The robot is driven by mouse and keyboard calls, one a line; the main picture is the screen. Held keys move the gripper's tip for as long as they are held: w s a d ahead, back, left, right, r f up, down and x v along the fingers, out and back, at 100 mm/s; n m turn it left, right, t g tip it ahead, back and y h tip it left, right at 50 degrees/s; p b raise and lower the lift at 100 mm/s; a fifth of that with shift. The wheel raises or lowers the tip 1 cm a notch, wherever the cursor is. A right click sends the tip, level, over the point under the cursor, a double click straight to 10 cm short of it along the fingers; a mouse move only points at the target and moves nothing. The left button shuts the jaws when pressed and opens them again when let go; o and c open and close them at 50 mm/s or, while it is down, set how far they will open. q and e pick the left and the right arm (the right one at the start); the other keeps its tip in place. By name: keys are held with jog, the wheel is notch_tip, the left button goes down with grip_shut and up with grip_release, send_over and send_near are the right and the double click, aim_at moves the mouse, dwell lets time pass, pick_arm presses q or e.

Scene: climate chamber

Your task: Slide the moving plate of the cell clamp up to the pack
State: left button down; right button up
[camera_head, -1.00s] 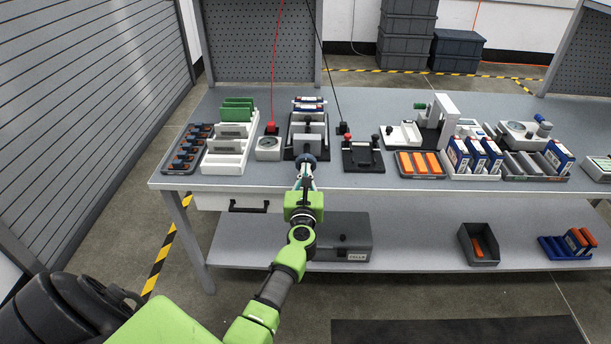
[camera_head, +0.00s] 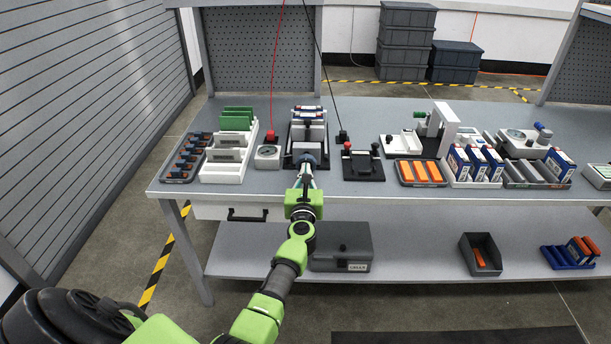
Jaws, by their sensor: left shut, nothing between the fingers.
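The cell clamp (camera_head: 292,136) is a dark frame with light grey plates, standing on the bench left of centre. A pack of white and blue cells (camera_head: 308,111) sits at its far end. A light grey plate (camera_head: 307,148), which looks like the moving plate, stands at its near end. A grey block (camera_head: 315,131) with a dark knob lies between them. My left gripper (camera_head: 307,163) is shut and empty at the near end, pointing at the plate. A dark round part at its tip hides whether they touch. My right gripper is not in view.
A red cable and a black cable hang down behind.

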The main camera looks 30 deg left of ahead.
pick_arm(q)
jog(key=shift+w+a+b, duration=0.3)
jog(key=shift+w+a, duration=0.15)
jog(key=shift+w, duration=0.15)
jog(key=shift+s+d, duration=0.2)
jog(key=shift+p+v, duration=0.65)
jog(key=shift+v, duration=0.75)
jog(key=v, duration=0.2)
jog(key=shift+s+d, duration=0.15)
jog(key=shift+s, duration=0.2)
